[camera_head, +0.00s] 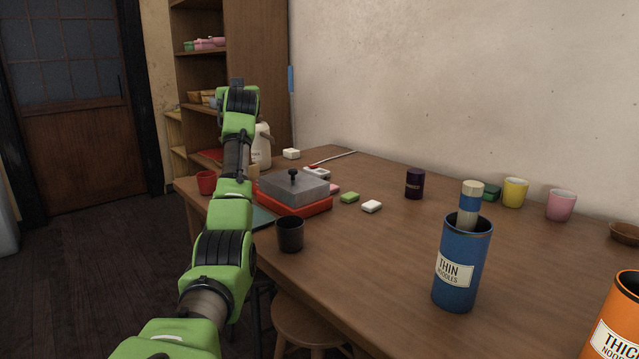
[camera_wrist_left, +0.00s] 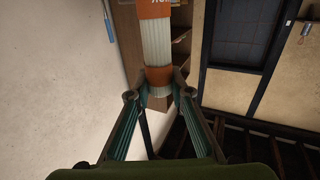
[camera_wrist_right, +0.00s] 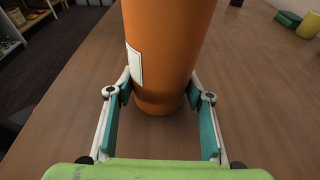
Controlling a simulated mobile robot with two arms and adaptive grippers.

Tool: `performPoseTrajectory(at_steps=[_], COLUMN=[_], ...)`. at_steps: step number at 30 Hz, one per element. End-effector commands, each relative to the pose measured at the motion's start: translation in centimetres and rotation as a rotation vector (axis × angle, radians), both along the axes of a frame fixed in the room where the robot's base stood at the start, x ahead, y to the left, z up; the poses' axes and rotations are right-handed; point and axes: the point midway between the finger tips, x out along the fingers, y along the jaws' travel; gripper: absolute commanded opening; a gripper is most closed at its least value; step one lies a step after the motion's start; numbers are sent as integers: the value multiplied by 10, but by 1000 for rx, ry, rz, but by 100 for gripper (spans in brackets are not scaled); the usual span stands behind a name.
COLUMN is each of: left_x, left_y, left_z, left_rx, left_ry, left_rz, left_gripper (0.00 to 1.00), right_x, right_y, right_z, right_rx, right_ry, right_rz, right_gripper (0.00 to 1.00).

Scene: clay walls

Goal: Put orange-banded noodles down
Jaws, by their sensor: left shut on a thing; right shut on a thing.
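The orange-banded noodles (camera_wrist_left: 157,42) are a pale bundle with orange bands, seen in the left wrist view. My left gripper (camera_wrist_left: 158,86) is shut on them near one end; the other end runs out of the picture. In the head view my left arm reaches up toward the shelf, and the bundle cannot be made out there. The orange THICK NOODLES canister (camera_head: 618,318) is cut off at the right edge of the head view. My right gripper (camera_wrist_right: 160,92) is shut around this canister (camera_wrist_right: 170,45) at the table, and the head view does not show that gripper.
A blue THIN NOODLES canister (camera_head: 456,275) on the wooden table (camera_head: 375,255) holds a blue-banded bundle (camera_head: 470,203). A dark cup (camera_head: 290,235), a red-based grey box (camera_head: 293,188) and a dark jar (camera_head: 414,183) stand farther left. Table between the dark cup and blue canister is clear.

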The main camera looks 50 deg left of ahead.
Motion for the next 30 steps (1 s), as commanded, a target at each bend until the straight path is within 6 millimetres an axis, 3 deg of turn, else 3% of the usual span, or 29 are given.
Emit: performPoseTrajectory(at_steps=[1, 6, 12, 17, 25, 30], left_x=[27, 102, 156, 172, 175, 174], left_y=[-13, -57, -98, -112, -114, -114], left_z=[-1, -2, 2, 0, -44, -59], left_rx=[-2, 0, 1, 0, 1, 0], left_ry=[-1, -1, -1, 0, 5, 2], left_rz=[-49, -190, -301, -337, -342, -341], left_gripper=[0, 0, 0, 0, 0, 0], right_x=[0, 0, 0, 0, 0, 0], right_y=[0, 0, 0, 0, 0, 0], right_z=[0, 0, -1, -1, -1, -1], right_rx=[-1, -1, -1, -2, -1, -2], right_ry=[1, 1, 1, 1, 1, 1], right_rz=[0, 0, 0, 0, 0, 0], right_gripper=[35, 35, 35, 35, 35, 35])
